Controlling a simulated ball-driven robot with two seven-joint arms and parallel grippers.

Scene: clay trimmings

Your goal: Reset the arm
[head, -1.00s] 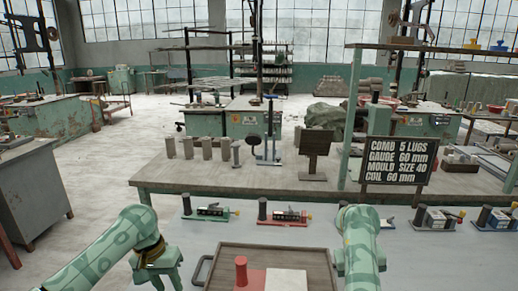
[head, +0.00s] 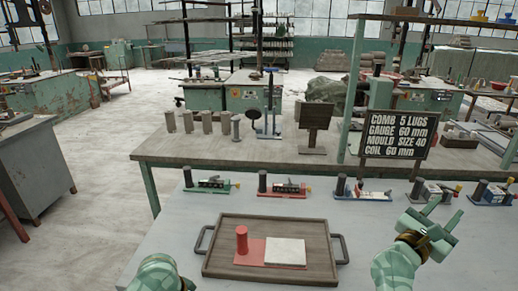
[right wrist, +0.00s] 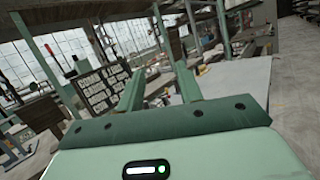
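My right gripper (head: 446,208) is at the right of the grey table, raised, with its two fingers apart and nothing between them. In the right wrist view, its fingers (right wrist: 158,84) also stand apart and empty. Part of my left arm (head: 158,273) shows at the bottom left of the head view; its fingers are out of the picture. A brown wooden tray (head: 222,232) with dark handles lies on the table between the arms. On it are a red plate with a red cylinder (head: 242,240) and a pale square slab (head: 285,252). Neither arm touches the tray.
Several small coloured devices (head: 285,187) with black cylinders stand in a row along the back of the grey table. A black sign (head: 398,134) stands behind them on a wooden bench (head: 250,152). The grey table is bare left of the tray and between tray and right gripper.

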